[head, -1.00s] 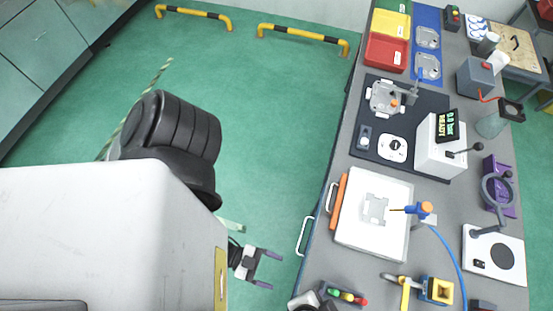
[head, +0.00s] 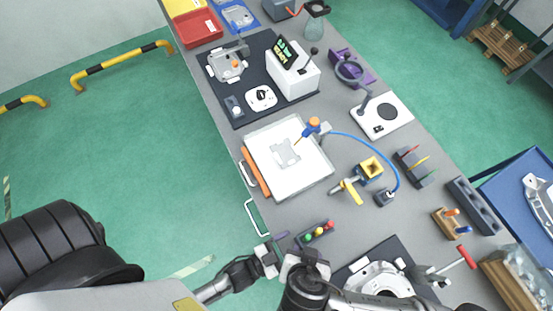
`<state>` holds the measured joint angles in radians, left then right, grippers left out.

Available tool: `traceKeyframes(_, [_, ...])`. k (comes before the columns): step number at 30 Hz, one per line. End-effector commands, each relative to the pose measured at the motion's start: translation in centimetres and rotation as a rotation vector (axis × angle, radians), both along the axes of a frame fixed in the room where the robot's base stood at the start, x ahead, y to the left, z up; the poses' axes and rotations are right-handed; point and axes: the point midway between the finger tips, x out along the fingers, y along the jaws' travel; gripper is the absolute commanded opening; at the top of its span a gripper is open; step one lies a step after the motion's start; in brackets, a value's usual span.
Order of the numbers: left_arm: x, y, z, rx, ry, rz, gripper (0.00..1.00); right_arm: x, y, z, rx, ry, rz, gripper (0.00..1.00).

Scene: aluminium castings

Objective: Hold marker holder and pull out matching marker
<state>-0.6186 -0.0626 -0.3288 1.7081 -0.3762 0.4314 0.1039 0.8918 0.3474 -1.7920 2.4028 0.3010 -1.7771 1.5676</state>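A small dark block (head: 318,234) with green, yellow and red round-topped pieces stands near the table's left edge in the head view; it looks like the marker holder. My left gripper (head: 283,249) is just left of it at the table edge, apart from it. It looks open and empty, with its lower finger partly hidden. My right gripper (head: 304,260) is just below the block, seen from behind its dark wrist; its fingertips are hidden. A second dark block (head: 415,168) with thin red, yellow and green sticks stands farther right.
A white tray (head: 318,183) with a grey casting lies above the block. A yellow clamp-like tool (head: 351,190) and a blue cable are to the right. A round metal casting (head: 380,282) on a dark mat lies below right.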

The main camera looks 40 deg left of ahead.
Motion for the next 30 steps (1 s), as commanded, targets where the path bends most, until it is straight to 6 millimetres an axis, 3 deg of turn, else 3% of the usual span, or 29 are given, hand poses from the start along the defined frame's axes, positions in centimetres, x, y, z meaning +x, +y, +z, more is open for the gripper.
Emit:
traceKeyframes(6, [1.3,-0.6,0.1,-0.001,-0.001,0.001,0.76,0.0,0.0,0.0,0.0,0.0,0.0,0.43])
traceKeyframes(18, [1.5,-0.7,0.0,0.0,0.0,0.001,0.75,0.0,0.0,0.0,0.0,0.0,0.0,0.43])
traceKeyframes(30, [1.5,-0.6,0.0,0.0,0.0,0.001,0.36,0.0,0.0,0.0,0.0,0.0,0.0,0.43])
